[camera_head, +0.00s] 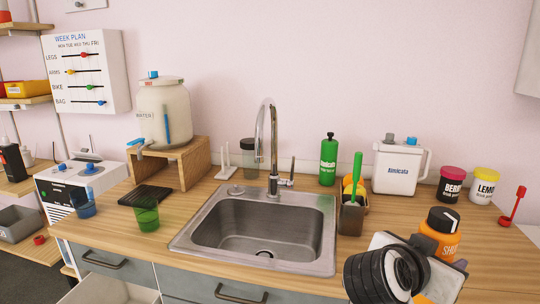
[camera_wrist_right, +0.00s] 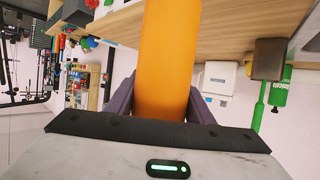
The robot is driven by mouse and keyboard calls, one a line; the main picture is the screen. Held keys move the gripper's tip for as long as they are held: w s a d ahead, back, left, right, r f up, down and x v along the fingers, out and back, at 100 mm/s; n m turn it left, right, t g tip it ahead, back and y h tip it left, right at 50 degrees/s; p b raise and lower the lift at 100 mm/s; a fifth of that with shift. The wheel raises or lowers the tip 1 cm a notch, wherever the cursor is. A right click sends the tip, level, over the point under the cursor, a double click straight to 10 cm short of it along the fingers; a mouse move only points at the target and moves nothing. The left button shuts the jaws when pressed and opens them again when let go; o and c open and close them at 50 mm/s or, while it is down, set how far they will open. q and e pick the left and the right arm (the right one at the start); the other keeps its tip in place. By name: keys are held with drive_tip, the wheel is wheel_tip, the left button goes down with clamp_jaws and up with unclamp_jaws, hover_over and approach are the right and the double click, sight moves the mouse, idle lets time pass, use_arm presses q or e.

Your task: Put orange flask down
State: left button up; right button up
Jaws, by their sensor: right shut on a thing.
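The orange flask (camera_head: 440,236) with a black cap is at the right front of the counter in the head view, upright or nearly so. My right gripper (camera_head: 428,252) is shut around it, and my wrist hides its lower part. In the right wrist view the flask (camera_wrist_right: 165,60) fills the space between the two dark fingers of my right gripper (camera_wrist_right: 163,100). I cannot tell whether its base touches the counter. My left gripper is not in view.
The wooden counter (camera_head: 350,262) holds a sink (camera_head: 262,232) in the middle. Left of the flask stand a brush holder (camera_head: 351,218) and a green bottle (camera_head: 328,160). Behind it are a white canister (camera_head: 400,168), a BERRY jar (camera_head: 451,186) and a LEMON jar (camera_head: 483,187). A red object (camera_head: 514,205) stands at right.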

drive_tip(key=s+a+f+n+t+y, duration=0.4)
drive_tip(key=s+a+f, duration=0.3)
drive_tip(key=s+a, duration=0.2)
drive_tip(key=shift+s+a+n, duration=0.3)
drive_tip(key=shift+s+n, duration=0.2)
drive_tip(key=shift+s, duration=0.65)
